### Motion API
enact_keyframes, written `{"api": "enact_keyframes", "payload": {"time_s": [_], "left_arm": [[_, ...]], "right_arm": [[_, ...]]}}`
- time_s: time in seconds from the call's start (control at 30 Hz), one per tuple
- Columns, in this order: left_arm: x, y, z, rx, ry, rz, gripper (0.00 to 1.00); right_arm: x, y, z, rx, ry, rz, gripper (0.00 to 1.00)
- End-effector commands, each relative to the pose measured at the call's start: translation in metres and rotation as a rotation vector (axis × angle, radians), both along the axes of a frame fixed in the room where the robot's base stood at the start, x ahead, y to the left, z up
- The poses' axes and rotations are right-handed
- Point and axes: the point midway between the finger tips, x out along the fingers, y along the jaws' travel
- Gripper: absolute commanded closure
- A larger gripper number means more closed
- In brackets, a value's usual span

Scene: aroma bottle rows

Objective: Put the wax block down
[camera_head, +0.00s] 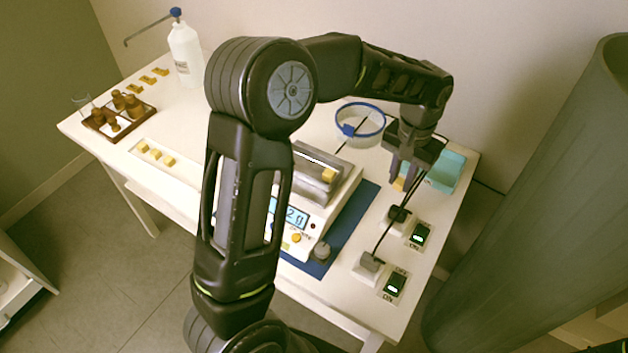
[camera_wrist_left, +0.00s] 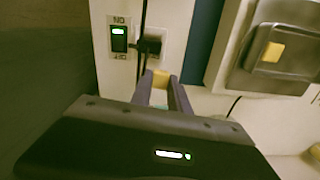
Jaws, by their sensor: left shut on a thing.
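My left gripper (camera_head: 401,180) is shut on a yellow wax block (camera_head: 399,185), to the right of the scale. The left wrist view shows the same wax block (camera_wrist_left: 161,80) between the two fingertips. It is held over the right part of the table; I cannot tell its height above the top. Another yellow block (camera_head: 329,174) lies on the metal pan of the scale (camera_head: 313,224), also visible in the left wrist view (camera_wrist_left: 272,52). My left arm hides part of the scale. My right gripper is not in view.
Two switch boxes (camera_head: 419,236) (camera_head: 396,284) with black cables stand near the gripper. A teal box (camera_head: 446,170) and a blue-rimmed round container (camera_head: 360,124) are behind it. A white bottle (camera_head: 186,54), a brown bottle rack (camera_head: 120,116) and several yellow blocks (camera_head: 155,154) are at left.

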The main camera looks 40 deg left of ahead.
Motion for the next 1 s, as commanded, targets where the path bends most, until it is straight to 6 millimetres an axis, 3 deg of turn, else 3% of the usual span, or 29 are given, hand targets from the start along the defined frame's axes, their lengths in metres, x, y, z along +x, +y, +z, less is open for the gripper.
{"api": "enact_keyframes", "payload": {"time_s": [0.03,0.17,0.67,0.87,1.0], "left_arm": [[0.000,0.000,-0.011,0.000,-0.001,0.000,1.00],[0.000,0.000,-0.015,0.000,-0.001,0.000,1.00],[-0.001,0.005,-0.012,-0.001,0.000,0.035,1.00],[-0.008,0.037,0.011,-0.008,-0.001,0.305,1.00],[-0.022,0.077,0.037,-0.011,0.001,0.660,1.00]], "right_arm": [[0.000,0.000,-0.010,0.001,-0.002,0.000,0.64],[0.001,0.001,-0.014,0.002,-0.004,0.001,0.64],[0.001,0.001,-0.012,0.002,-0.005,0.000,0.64],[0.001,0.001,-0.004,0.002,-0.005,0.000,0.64],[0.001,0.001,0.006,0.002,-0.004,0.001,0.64]]}}
